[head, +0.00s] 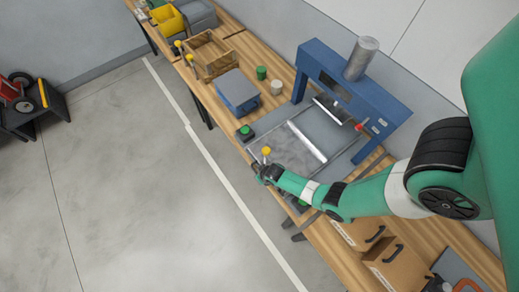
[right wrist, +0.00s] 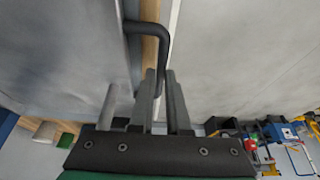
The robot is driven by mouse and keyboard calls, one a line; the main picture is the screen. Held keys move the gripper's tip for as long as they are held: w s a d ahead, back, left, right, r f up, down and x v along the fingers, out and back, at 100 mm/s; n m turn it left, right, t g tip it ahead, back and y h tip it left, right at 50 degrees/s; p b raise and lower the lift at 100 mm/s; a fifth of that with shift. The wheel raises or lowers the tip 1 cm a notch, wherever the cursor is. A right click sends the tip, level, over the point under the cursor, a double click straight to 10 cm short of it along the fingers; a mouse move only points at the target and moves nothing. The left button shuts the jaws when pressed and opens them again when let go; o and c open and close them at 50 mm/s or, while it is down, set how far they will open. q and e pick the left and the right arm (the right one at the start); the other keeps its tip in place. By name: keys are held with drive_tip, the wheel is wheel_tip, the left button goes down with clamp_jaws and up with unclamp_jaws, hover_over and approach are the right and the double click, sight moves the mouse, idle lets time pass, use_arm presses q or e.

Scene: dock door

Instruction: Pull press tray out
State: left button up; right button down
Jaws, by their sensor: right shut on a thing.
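The blue press (head: 345,85) stands on the wooden bench, with a grey cylinder on top. The flat grey press tray (head: 288,152) lies in front of the press opening, its near end at the bench's front edge. My right gripper (head: 264,173) is at that end. In the right wrist view, the dark bent handle (right wrist: 152,30) of the tray runs down to the fingers of my right gripper (right wrist: 160,90), which are shut on it. The fingers partly hide the handle's lower part. My left gripper is not in view.
A green button box (head: 245,132) and a yellow knob (head: 267,150) are close to the tray. A blue-grey box (head: 237,92) and wooden crate (head: 210,55) stand farther along the bench. Brown drawer boxes (head: 395,268) are beneath my right arm. The floor (head: 150,200) in front is clear.

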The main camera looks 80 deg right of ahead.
drive_tip(key=c, duration=0.9)
unclamp_jaws()
drive_tip(key=shift+r, duration=0.1)
drive_tip(key=p+v, duration=0.6)
drive_tip(key=v, duration=0.5)
drive_tip(key=shift+r+p, duration=0.25)
drive_tip(key=shift+p, duration=0.1)
drive_tip(key=shift+a, duration=0.1)
